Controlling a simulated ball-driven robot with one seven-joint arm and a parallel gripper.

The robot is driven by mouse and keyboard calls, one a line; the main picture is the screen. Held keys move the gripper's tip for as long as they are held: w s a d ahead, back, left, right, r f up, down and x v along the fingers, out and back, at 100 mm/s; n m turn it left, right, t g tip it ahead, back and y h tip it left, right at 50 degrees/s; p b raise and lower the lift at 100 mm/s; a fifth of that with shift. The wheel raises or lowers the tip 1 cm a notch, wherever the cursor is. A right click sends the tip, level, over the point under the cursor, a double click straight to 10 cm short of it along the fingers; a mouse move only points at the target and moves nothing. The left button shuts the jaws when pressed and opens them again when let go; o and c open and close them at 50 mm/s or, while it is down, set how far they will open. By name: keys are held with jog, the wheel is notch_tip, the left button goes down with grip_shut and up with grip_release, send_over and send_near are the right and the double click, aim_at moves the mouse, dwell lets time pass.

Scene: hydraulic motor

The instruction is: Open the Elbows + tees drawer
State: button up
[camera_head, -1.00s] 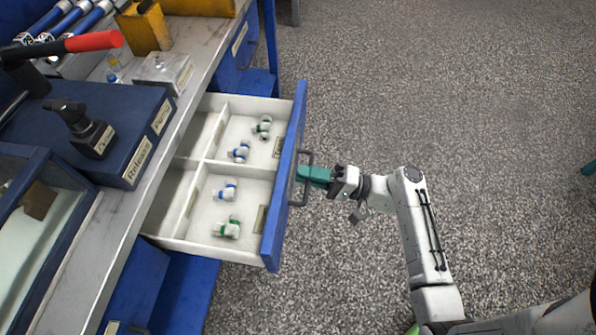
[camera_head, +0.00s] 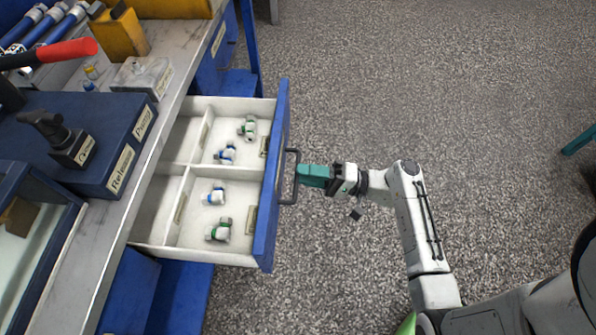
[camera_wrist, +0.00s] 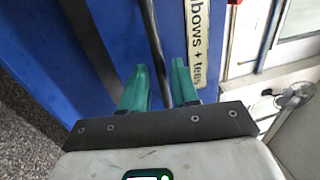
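The Elbows + tees drawer (camera_head: 274,180) is pulled well out of the blue workbench in the head view. Its white inside holds green-marked and blue-marked fittings (camera_head: 217,194) in divided compartments. Its dark bar handle (camera_head: 297,157) is on the blue front. My gripper (camera_head: 301,175) has its teal fingertips just at the outer side of the handle. In the wrist view the fingers (camera_wrist: 160,70) are apart, and the handle bar (camera_wrist: 152,28) shows in line with the gap between them. The label "elbows + tees" (camera_wrist: 198,40) is beside it.
The bench top (camera_head: 148,180) carries a blue box (camera_head: 95,125) with a lever and Release and Pump labels, plus a red-handled lever (camera_head: 68,50). The speckled floor (camera_head: 430,90) right of the drawer is clear.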

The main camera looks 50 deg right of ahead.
jog(key=v, duration=0.8)
jog(key=shift+s, duration=0.15)
